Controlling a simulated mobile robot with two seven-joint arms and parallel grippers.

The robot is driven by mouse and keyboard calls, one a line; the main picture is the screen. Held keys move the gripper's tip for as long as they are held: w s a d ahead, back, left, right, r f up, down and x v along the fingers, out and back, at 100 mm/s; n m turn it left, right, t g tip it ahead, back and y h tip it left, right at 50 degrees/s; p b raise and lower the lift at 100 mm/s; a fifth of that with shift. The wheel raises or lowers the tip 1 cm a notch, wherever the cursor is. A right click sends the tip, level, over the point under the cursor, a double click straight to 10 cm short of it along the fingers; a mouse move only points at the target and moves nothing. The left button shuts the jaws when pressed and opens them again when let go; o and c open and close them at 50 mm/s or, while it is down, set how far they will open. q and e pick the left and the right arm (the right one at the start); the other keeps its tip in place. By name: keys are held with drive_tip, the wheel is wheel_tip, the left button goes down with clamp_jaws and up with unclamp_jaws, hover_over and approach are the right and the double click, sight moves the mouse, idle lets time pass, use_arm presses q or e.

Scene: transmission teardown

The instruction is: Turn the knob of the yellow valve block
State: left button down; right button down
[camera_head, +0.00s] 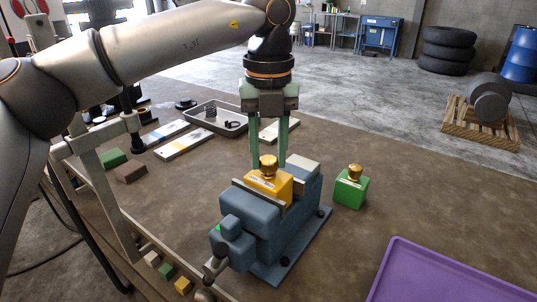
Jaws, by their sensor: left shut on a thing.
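The yellow valve block (268,184) sits clamped between the jaws of a blue-grey vise (255,215) near the middle of the table. Its brass knob (268,166) points up. My left gripper (269,160) comes down from above with its two green fingers on either side of the knob, shut on it. A green valve block (350,190) with its own brass knob stands on the table to the right of the vise. My right gripper does not show.
A purple tray (385,285) lies at the front right. A grey tray (240,127) with small parts stands behind the vise. The brown table (420,190) is clear on the right.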

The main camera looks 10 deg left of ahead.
sight(268, 159)
use_arm(q)
drive_tip(key=shift+n, duration=0.5)
drive_tip(key=c, duration=0.5)
unclamp_jaws()
wheel_tip(268, 159, up, 13)
drive_tip(key=p, duration=0.2)
drive_tip(key=shift+f, duration=0.2)
